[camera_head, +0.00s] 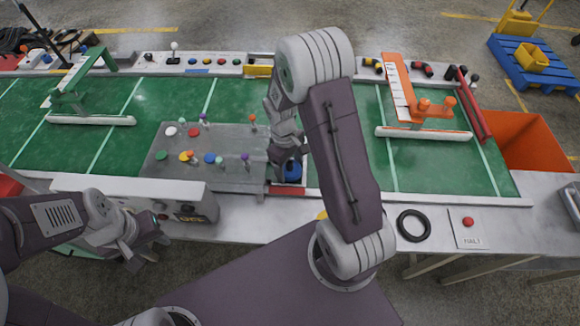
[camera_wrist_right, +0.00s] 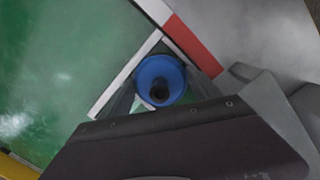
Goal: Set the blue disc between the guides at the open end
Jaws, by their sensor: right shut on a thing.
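The blue disc (camera_head: 293,173) is at the near edge of the green table, just right of the grey plate. In the right wrist view the blue disc (camera_wrist_right: 151,72) has a dark round knob. My right gripper (camera_head: 286,163) reaches down over it and is shut on it; the fingers flank the disc in the wrist view. A white strip (camera_wrist_right: 122,80) runs beside the disc, and a red-and-white border (camera_wrist_right: 192,44) lies just past it. I cannot tell whether the disc touches the surface. My left gripper (camera_head: 147,250) is open and empty at the lower left.
A grey plate (camera_head: 225,140) holds several coloured discs and pegs. A white control box (camera_head: 165,198) stands in front of it. An orange gantry (camera_head: 405,95), an orange bin (camera_head: 525,140), a black ring (camera_head: 413,226) and a red button (camera_head: 468,221) are to the right.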

